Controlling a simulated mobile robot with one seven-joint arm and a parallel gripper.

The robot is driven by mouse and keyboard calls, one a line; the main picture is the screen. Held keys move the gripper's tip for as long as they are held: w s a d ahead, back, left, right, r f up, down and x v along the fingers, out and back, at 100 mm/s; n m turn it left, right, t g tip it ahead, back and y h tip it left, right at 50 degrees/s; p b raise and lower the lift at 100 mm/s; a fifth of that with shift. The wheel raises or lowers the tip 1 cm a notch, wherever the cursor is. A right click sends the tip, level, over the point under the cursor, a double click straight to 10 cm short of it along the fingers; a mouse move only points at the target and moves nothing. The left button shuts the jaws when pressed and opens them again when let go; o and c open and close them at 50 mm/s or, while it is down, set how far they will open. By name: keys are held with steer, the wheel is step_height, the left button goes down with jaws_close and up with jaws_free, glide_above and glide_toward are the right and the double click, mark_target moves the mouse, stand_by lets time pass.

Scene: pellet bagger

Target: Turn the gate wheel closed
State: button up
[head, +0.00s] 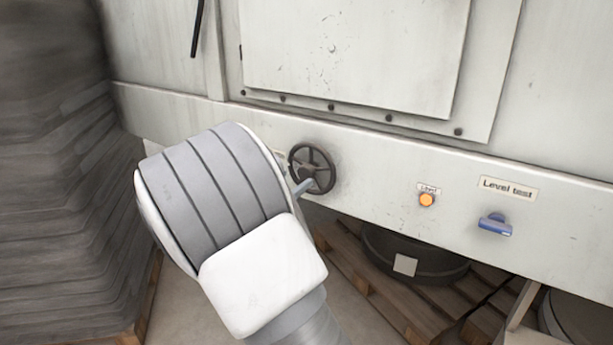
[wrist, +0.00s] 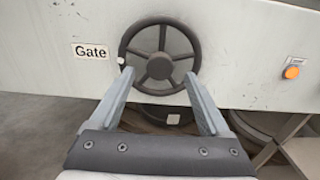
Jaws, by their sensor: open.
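The gate wheel (head: 312,168) is a dark, spoked handwheel on the pale machine panel, just right of my arm in the head view. In the wrist view the gate wheel (wrist: 160,58) is seen face-on, right of a "Gate" label (wrist: 90,51). My gripper (wrist: 159,78) is open, its two grey fingers apart and pointing at the wheel's lower half, one toward each side of the rim. I cannot tell whether the fingers touch the rim. In the head view my arm hides most of the gripper; one finger (head: 303,187) shows in front of the wheel.
Right of the wheel are a lit orange button (head: 427,200), a "Level test" label (head: 509,188) and a blue handle (head: 495,225). Below the panel, a wooden pallet (head: 373,280) bears a dark round container (head: 415,258). A stack of grey sacks (head: 55,180) stands at left.

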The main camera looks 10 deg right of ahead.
mark_target(304, 173)
steer(key=b+x, duration=0.1)
steer(key=x, duration=0.5)
steer(key=shift+w+d, duration=0.25)
jaws_close()
